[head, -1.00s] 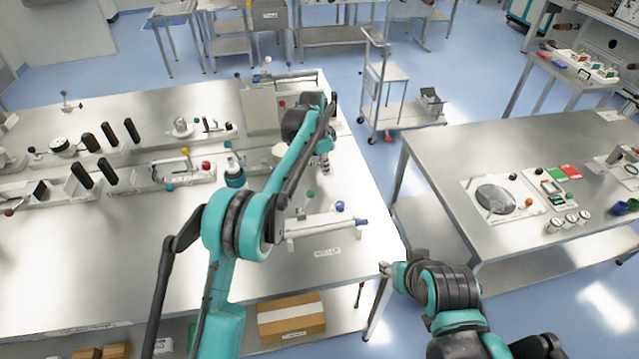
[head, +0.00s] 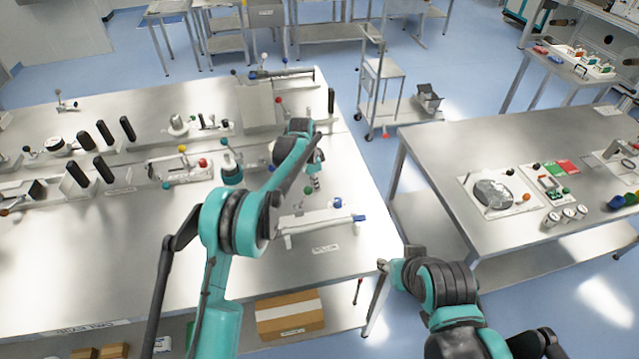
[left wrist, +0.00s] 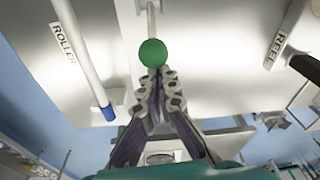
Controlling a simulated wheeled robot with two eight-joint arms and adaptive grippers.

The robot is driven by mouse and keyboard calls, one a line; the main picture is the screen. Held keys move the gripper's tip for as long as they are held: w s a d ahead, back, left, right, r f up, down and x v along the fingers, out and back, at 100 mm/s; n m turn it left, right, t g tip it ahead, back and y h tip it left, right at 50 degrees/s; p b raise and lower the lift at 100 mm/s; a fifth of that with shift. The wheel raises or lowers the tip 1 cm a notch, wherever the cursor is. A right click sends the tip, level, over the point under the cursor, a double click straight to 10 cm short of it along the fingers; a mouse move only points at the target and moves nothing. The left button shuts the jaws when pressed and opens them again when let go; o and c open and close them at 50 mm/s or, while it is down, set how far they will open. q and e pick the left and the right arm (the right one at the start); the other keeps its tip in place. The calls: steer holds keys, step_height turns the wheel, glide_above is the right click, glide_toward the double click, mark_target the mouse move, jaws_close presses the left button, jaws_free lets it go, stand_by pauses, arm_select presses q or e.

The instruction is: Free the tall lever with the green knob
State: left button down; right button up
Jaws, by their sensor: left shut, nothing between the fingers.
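The green knob (left wrist: 153,53) tops a pale, thin lever in the left wrist view. In the head view the green knob (head: 307,190) is small, just left of my left gripper (head: 316,185). In the left wrist view my left gripper (left wrist: 155,75) is shut and empty, its fingertips at the knob's near edge. I cannot tell whether they touch it.
A white roller with a blue end (left wrist: 107,112) lies left of the knob in the wrist view, near the ROLLER label (left wrist: 62,43). A REEL label (left wrist: 276,52) and a black handle (left wrist: 306,67) are at right. The table front (head: 110,260) is clear.

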arm_select(q)
steer(key=shift+a, duration=0.15)
steer(key=shift+a+r+h, duration=0.2)
steer(key=shift+a+h, duration=0.05)
steer(key=shift+h, duration=0.15)
steer(key=shift+a+b, duration=0.1)
steer(key=shift+b, duration=0.2)
steer(key=shift+s+a+r+t+h+b, duration=0.15)
steer(key=shift+a+h+b, duration=0.2)
steer(key=shift+a+h, duration=0.15)
steer(key=shift+s+a+r+t+h+b, duration=0.15)
steer(key=shift+a+h+b, duration=0.15)
steer(key=shift+a+h, duration=0.15)
steer(key=s+a+h+b, duration=0.1)
steer(key=a+h+b, duration=0.4)
steer(key=a, duration=0.2)
steer(key=shift+s+t, duration=0.15)
steer(key=shift+t, duration=0.25)
steer(key=shift+a, duration=0.1)
